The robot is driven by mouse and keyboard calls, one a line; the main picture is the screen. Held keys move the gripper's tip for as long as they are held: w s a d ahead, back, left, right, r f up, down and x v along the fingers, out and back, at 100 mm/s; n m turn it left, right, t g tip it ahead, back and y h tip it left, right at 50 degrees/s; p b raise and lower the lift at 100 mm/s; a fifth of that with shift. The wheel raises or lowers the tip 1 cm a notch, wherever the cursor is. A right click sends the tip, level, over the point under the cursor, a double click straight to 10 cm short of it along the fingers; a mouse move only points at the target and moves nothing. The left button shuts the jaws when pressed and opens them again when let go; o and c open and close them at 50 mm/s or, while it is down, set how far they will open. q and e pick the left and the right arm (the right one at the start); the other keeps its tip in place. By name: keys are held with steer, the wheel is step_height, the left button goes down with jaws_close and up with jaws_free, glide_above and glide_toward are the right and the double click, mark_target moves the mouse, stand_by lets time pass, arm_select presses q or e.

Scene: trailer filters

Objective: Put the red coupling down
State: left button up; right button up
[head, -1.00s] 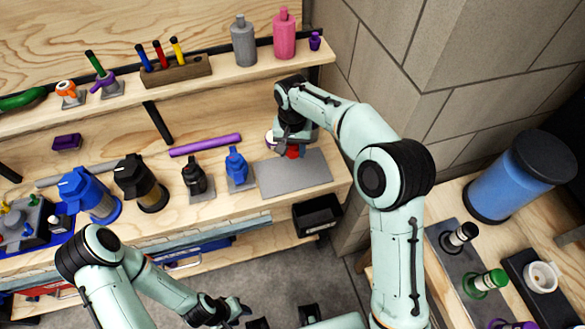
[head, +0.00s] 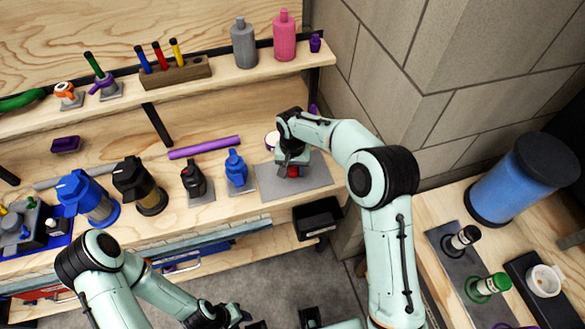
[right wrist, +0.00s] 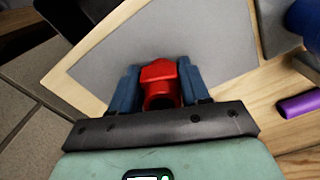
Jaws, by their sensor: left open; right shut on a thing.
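The red coupling (right wrist: 160,80) is between the blue fingers of my right gripper (right wrist: 155,88) in the right wrist view. My right gripper is shut on it. In the head view the red coupling (head: 293,172) shows just below my right gripper (head: 292,164), over the grey mat (head: 310,186) on the workbench. Whether the coupling touches the mat cannot be told. The grey mat (right wrist: 190,35) fills much of the wrist view behind it. My left gripper (head: 225,318) is low in the head view, away from the bench, open and empty.
A blue fitting on a stand (head: 236,170) and a black one (head: 195,180) stand left of the mat. A purple bar (head: 204,147) lies behind them. A white round item (head: 272,141) is behind the mat. A black bin (head: 317,217) hangs at the bench front. Most of the mat is bare.

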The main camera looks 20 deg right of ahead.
steer(key=shift+f, duration=0.2)
steer(key=o, duration=1.1)
steer(key=shift+c, duration=0.2)
arm_select(q)
steer(key=shift+w+r+p, duration=0.45)
steer(key=shift+r+p, duration=0.15)
steer(key=shift+r, duration=0.15)
arm_select(e)
step_height(320, 180, up, 12)
steer(key=shift+r, duration=0.25)
